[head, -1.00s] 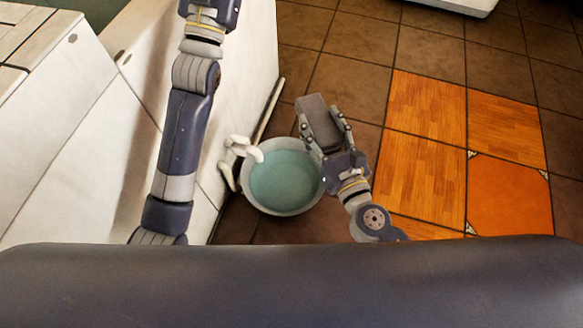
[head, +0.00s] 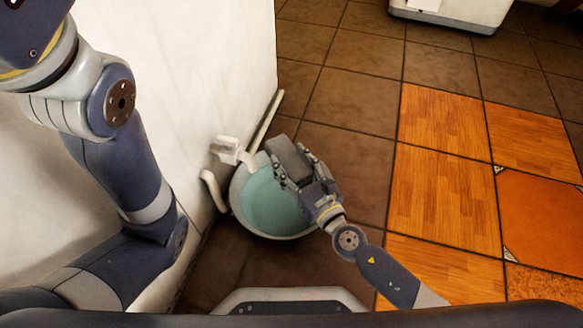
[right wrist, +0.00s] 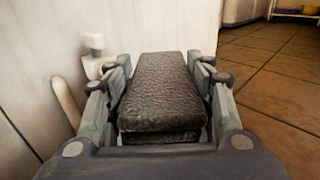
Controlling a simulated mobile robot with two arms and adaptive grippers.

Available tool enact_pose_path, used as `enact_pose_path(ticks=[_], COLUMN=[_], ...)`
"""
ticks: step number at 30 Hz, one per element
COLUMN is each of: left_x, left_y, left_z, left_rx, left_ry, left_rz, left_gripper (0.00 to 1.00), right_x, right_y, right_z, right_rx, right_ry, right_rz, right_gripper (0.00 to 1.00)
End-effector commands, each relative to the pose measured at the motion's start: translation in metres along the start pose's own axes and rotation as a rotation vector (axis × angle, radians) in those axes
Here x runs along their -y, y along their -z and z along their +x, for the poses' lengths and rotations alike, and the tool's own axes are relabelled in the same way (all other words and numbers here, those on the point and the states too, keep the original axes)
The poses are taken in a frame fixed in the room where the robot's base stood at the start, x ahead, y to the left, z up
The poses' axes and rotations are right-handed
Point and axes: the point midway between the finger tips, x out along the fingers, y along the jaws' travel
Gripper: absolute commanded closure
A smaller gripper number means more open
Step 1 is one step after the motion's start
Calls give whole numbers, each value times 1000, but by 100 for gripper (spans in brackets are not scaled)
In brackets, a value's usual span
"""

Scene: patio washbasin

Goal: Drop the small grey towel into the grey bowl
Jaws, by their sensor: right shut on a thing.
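The small grey towel (head: 287,155), a folded dark grey block, is held between the fingers of my right gripper (head: 293,170). In the right wrist view the towel (right wrist: 160,90) fills the space between the two fingers, and my right gripper (right wrist: 160,92) is shut on it. The grey bowl (head: 238,212), round with a teal inside, stands on the floor by the white wall. In the head view the towel and gripper overlap the bowl's upper right rim and hide part of it. The height of the towel above the bowl is hard to tell. My left gripper is outside the frames.
White pipes (head: 232,152) come out of the white wall (head: 190,90) at the bowl's left. Brown tiled floor (head: 345,135) is clear to the right, with orange wooden tiles (head: 440,190) beyond. A white unit (head: 450,12) stands at the far top.

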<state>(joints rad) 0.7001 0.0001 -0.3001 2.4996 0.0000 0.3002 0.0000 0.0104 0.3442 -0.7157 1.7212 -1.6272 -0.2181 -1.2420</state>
Motion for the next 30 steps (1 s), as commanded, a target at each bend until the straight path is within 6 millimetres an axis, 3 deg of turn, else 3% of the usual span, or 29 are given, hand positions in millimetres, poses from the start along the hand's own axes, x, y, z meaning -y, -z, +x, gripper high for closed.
enact_pose_path(ticks=[16,28,29,30], left_x=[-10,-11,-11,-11], left_y=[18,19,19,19], left_z=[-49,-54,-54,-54], left_rx=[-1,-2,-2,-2], left_ry=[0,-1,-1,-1], left_rz=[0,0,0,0], left_gripper=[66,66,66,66], right_x=[0,0,0,0], right_y=[54,59,59,59], right_z=[0,0,0,0], right_rx=[0,0,0,0], right_ry=[0,0,0,0], right_rz=[0,0,0,0], right_gripper=[75,75,46,37])
